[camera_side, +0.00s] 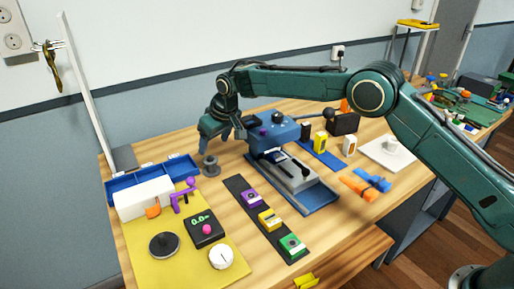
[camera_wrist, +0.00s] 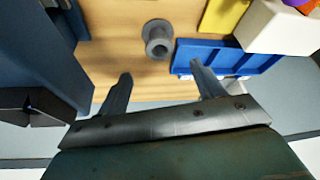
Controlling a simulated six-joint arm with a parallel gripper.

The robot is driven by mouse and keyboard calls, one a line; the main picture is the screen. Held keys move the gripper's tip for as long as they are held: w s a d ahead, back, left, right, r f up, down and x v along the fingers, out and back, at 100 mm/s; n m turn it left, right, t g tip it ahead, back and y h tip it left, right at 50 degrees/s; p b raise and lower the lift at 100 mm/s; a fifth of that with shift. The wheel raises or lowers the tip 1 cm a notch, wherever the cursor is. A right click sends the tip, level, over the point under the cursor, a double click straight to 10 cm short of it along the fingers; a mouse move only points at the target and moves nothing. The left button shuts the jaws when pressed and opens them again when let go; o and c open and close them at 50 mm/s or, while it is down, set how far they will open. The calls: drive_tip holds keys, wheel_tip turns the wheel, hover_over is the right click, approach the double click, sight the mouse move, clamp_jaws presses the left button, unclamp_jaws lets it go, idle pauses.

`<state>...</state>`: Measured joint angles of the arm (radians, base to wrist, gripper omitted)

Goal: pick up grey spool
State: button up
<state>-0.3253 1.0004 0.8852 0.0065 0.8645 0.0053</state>
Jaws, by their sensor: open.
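The grey spool (camera_side: 211,166) stands upright on the wooden table in the side view, between the blue tray and the blue machine. In the wrist view the spool (camera_wrist: 158,40) shows from above, with its round flange and central hole. My gripper (camera_side: 212,146) is just above the spool in the side view. In the wrist view my gripper (camera_wrist: 160,82) has its two fingers spread apart with nothing between them. The spool lies beyond the fingertips there, apart from both fingers.
A blue compartment tray (camera_side: 150,180) stands left of the spool, with a white box (camera_side: 143,198) in front. A blue machine (camera_side: 270,132) stands close on the right. A dark strip (camera_side: 235,186) with several coloured blocks lies in front. Bare table surrounds the spool.

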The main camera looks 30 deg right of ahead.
sight(208, 161)
drive_tip(key=shift+x, duration=1.2)
drive_tip(key=shift+f, duration=0.1)
drive_tip(key=shift+x, duration=2.45)
drive_tip(key=shift+w, duration=0.1)
drive_tip(key=c, duration=1.1)
drive_tip(key=shift+r, duration=5.1)
